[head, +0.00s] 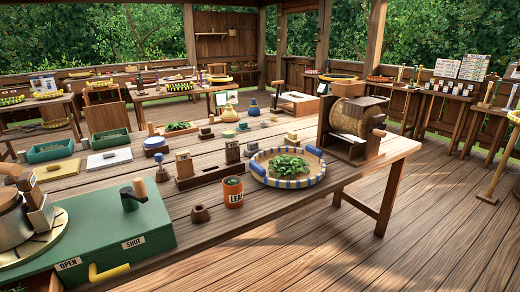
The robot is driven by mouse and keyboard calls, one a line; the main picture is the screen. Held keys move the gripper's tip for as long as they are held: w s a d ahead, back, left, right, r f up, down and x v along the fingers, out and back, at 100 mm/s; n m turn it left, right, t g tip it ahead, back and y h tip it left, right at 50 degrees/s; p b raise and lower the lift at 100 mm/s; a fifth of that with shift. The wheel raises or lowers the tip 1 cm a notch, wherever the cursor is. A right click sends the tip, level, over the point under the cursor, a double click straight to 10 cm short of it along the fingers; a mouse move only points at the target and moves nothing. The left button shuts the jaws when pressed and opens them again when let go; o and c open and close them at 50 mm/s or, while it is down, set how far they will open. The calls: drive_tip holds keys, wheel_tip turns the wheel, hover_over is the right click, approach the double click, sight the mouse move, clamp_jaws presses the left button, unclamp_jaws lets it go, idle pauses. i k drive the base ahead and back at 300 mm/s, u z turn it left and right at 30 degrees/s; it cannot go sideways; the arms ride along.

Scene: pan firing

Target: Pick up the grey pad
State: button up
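No part of my arm or gripper shows in the head view. I cannot single out the grey pad for sure, as the small pieces on the long wooden table (330,190) are tiny here. A small dark greyish piece (109,155) lies on a white board (98,163) at the left. Another small dark piece (54,168) lies on a pale board with a yellow edge (70,172).
A green box (110,235) marked OPEN and SHUT, with a yellow handle (108,272), fills the near left beside a metal pan (12,222). An orange can (232,190), a blue-striped basket of leaves (288,182) and a drum machine (350,125) stand rightward.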

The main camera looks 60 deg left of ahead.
sight(252, 148)
drive_tip(key=u, duration=0.2)
drive_tip(key=i, duration=1.2)
drive_tip(key=u, duration=0.65)
drive_tip(key=i, duration=1.1)
drive_tip(key=u, duration=1.4)
drive_tip(key=i, duration=1)
drive_tip(key=u, duration=0.7)
